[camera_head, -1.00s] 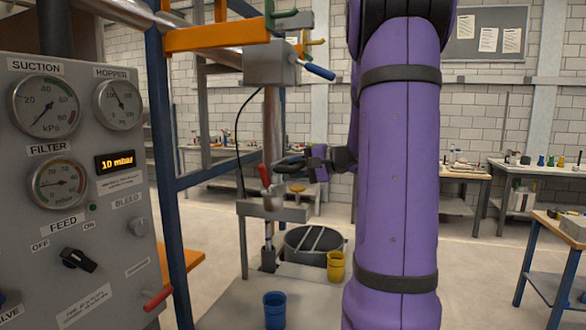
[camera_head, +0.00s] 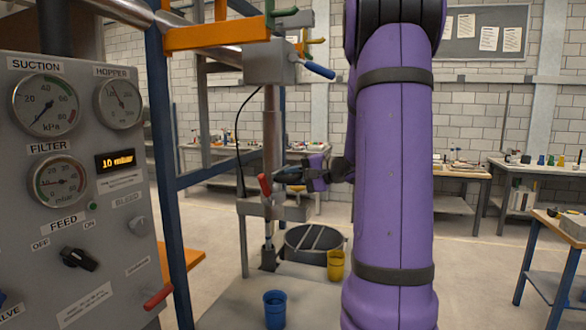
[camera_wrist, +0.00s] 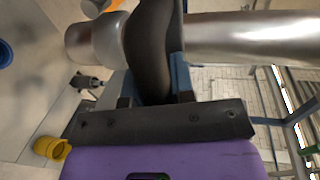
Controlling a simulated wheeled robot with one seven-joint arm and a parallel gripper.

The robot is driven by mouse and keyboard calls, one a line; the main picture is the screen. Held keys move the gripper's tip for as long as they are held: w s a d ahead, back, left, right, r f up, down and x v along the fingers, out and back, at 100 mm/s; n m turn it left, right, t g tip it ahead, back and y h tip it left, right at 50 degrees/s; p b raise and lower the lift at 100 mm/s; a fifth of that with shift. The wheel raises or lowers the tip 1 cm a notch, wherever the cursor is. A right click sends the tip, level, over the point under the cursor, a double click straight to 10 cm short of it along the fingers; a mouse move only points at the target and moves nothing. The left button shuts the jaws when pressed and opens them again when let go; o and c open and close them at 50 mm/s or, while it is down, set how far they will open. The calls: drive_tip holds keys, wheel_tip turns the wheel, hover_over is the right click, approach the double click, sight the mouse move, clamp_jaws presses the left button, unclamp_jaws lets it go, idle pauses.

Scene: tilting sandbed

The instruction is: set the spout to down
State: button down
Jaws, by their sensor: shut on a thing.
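My gripper (camera_head: 298,173) is beside the upright metal pipe (camera_head: 271,130), on its right side. In the wrist view the two fingers (camera_wrist: 155,75) are closed on a dark curved handle (camera_wrist: 148,38), which runs up to the metal pipe (camera_wrist: 235,38). The pipe has a wider metal collar (camera_wrist: 95,42) at its left. Which part is the spout is hard to tell; the lower pipe end (camera_head: 268,240) stands over a dark piece.
A dark round bin (camera_head: 300,243), a yellow cup (camera_head: 335,265) and a blue cup (camera_head: 275,305) stand below. The control panel (camera_head: 75,170) fills the left side. A blue post (camera_head: 168,190) stands between panel and pipe.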

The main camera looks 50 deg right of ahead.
wheel_tip(320, 180, down, 18)
drive_tip(key=shift+f, duration=0.15)
idle(0.3)
drive_tip(key=c, duration=1.2)
unclamp_jaws()
drive_tip(key=shift+c, duration=0.2)
drive_tip(key=v, duration=1.1)
drive_tip(key=shift+w+f, duration=0.1)
